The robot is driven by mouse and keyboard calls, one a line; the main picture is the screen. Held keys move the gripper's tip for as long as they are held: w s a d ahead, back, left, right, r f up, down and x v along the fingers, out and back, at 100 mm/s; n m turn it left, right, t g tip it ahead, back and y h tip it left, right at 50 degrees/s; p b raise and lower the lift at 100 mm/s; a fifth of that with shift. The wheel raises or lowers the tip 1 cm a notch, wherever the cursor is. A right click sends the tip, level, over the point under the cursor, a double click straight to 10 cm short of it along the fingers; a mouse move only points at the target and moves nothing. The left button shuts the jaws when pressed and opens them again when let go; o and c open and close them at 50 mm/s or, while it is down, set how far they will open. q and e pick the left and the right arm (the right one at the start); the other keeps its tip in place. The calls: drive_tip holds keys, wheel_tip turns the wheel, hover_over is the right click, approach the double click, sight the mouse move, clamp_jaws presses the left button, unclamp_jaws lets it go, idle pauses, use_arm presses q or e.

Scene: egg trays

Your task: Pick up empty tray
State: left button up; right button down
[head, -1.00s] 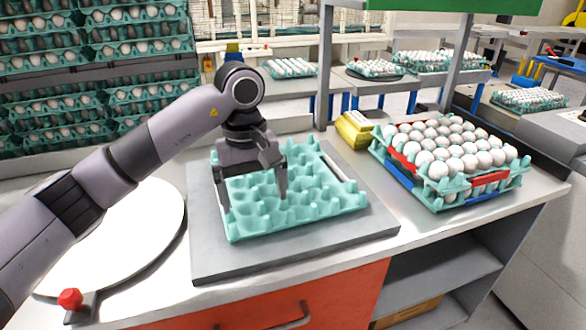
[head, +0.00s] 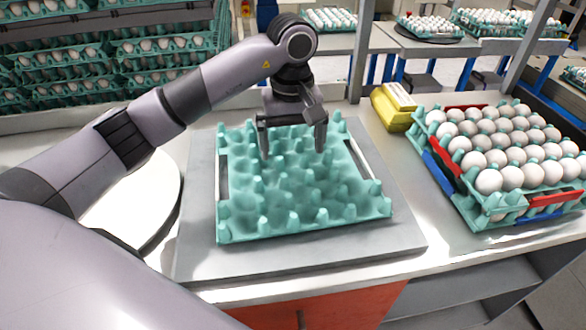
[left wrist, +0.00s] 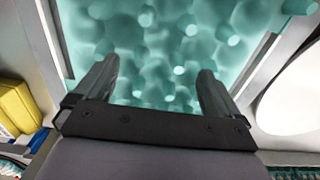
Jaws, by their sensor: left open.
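The empty teal egg tray (head: 300,190) lies on a grey square plate (head: 300,258) on the counter. Its cups hold no eggs. My left gripper (head: 293,152) is open above the far part of the tray, its two fingers pointing down and nothing between them. In the left wrist view the fingers (left wrist: 152,88) stand apart with the tray (left wrist: 165,45) beyond them. I cannot tell whether the fingertips touch the tray. My right gripper is not in view.
A stack of full egg trays (head: 478,205) with red and blue straps stands to the right. A yellow item (head: 393,108) sits behind it. A white round disc (head: 120,200) lies to the left. Shelves of eggs (head: 70,60) fill the back left.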

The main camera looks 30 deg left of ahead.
sight(292, 170)
use_arm(q)
wheel_tip(292, 170, down, 4)
drive_tip(key=shift+f, duration=0.1)
drive_tip(key=shift+c, duration=0.4)
drive_tip(key=c, duration=1.2)
